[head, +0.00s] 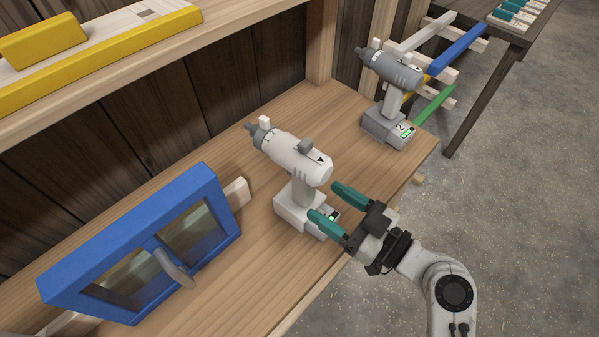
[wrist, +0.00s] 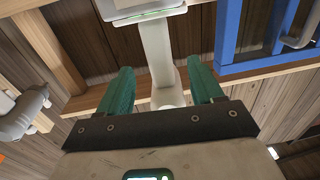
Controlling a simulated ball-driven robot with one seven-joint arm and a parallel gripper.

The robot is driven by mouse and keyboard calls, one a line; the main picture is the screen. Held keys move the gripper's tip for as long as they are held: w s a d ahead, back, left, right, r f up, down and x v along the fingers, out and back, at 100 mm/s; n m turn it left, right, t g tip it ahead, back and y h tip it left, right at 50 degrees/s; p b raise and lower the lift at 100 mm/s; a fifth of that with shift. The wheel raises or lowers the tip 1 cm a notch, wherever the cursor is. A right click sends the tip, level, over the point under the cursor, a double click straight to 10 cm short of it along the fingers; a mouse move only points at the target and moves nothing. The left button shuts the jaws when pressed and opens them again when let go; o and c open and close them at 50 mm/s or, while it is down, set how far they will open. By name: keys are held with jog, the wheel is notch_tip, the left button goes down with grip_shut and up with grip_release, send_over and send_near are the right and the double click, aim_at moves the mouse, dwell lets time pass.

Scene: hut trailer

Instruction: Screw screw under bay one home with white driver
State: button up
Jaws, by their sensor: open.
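The white driver (head: 297,158) stands upright on its battery foot (head: 296,212) on the wooden bench, nose toward the upper left in the head view. My gripper (head: 323,200) is open, its two teal fingers pointing at the driver's handle from the front edge side. In the wrist view, the white handle (wrist: 157,55) shows between and beyond the open fingers (wrist: 162,75), with the battery foot (wrist: 145,10) at the top edge. The jaws have not closed on it; I cannot tell whether the fingers reach around it. I cannot make out the screw or a bay label.
A grey driver (head: 393,82) marked 2 stands further right on the bench (head: 252,247). A blue-framed window panel (head: 212,185) with a grey handle leans at the left. A shelf with yellow blocks (head: 130,58) is above. Beyond are coloured bars (head: 458,48) and a dark table (head: 512,32).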

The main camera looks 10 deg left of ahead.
aim_at(312, 193)
jog(key=p+x, duration=0.3)
jog(key=x, duration=0.4)
jog(key=shift+w+a+f, duration=0.1)
jog(key=shift+w+a, duration=0.05)
jog(key=shift+w+a+f, duration=0.15)
jog(key=shift+w+a, duration=0.05)
jog(key=shift+a, duration=0.1)
grip_shut()
dwell(0.4)
